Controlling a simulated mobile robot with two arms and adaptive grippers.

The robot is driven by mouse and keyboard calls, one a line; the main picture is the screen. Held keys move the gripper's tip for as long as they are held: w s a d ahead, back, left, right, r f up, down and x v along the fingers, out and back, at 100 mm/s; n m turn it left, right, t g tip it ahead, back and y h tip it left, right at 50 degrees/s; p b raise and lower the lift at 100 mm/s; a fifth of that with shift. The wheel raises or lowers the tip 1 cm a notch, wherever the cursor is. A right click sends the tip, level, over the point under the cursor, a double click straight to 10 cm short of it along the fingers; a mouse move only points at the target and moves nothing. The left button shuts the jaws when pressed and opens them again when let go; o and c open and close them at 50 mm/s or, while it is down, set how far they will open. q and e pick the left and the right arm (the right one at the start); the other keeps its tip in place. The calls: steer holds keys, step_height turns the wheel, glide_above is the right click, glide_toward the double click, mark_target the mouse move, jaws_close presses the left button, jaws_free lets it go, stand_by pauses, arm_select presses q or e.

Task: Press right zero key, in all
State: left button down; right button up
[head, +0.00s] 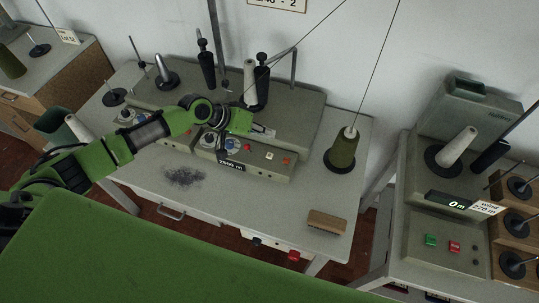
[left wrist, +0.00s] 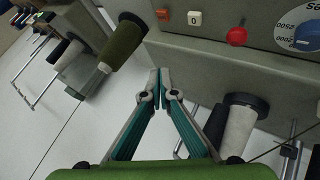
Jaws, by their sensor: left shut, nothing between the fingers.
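The right counter box (head: 255,168) sits at the front of the grey machine, with a dial and a "2500 m" display. Its white zero key (head: 270,156) lies between a red knob and an orange key. The zero key, marked "0", also shows in the left wrist view (left wrist: 195,18), near the top edge. My left gripper (head: 268,132) is shut and empty, above and behind the zero key and apart from it. In the left wrist view its fingertips (left wrist: 160,76) meet. My left arm partly covers the left counter box. My right gripper is not in view.
A dark green thread cone (head: 342,150) stands right of the machine, with thread rising from it. A brown brush (head: 327,222) and dark lint (head: 185,177) lie on the table. A winder (head: 455,215) with green and red buttons stands at the right.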

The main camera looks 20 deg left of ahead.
arm_select(q)
steer(key=b, duration=0.6)
glide_above(267, 155)
step_height(267, 155, down, 7)
steer(key=shift+d, duration=0.1)
steer(key=shift+f+b, duration=0.35)
steer(key=shift+f, duration=0.35)
stand_by(0.4)
steer(key=shift+f, duration=0.35)
